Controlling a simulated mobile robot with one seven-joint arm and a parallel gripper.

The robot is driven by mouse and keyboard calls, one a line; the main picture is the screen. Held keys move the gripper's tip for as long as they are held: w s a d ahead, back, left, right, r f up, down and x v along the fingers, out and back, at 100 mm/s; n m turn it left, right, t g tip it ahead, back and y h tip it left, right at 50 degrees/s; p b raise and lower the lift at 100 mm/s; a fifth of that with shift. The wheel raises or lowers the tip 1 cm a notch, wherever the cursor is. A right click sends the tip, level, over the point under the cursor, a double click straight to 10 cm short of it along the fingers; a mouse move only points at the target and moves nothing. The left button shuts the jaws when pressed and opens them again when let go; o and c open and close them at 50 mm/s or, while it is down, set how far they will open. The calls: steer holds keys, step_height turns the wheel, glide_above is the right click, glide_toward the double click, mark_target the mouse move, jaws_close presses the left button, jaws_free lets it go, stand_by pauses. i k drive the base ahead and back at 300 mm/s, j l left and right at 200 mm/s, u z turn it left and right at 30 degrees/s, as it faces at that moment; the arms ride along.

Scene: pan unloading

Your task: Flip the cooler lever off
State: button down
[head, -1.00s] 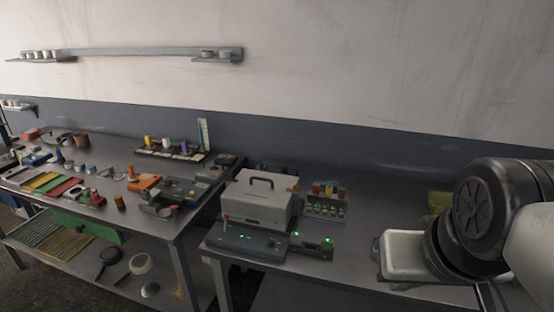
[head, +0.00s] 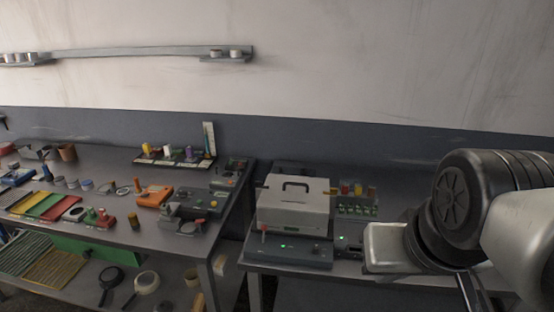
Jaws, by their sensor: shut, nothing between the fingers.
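A pale grey box with a dark handle (head: 293,205), which looks like the cooler, stands on the right bench. In front of it lies a low dark control panel (head: 300,255) with a green light. A small red-tipped lever (head: 264,229) stands near the panel's left end and looks roughly upright. The lever is too small to tell its exact setting. My arm fills the right side of the view, to the right of the panel and well apart from the lever. My gripper's fingertips do not show.
A small dark unit with a green light (head: 348,243) sits right of the panel, partly hidden by my arm. A rack of small coloured items (head: 357,199) stands behind. The left bench (head: 110,160) is crowded with tools and parts. A gap separates the benches.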

mark_target(264, 227)
steer(key=i+j, duration=0.1)
steer(key=j, duration=0.25)
steer(key=i+j+z, duration=0.1)
steer(key=j, duration=0.3)
steer(key=i+j, duration=0.1)
steer(key=j, duration=0.25)
steer(key=i+j+z, duration=0.1)
steer(key=i+j, duration=0.25)
steer(key=j, duration=0.1)
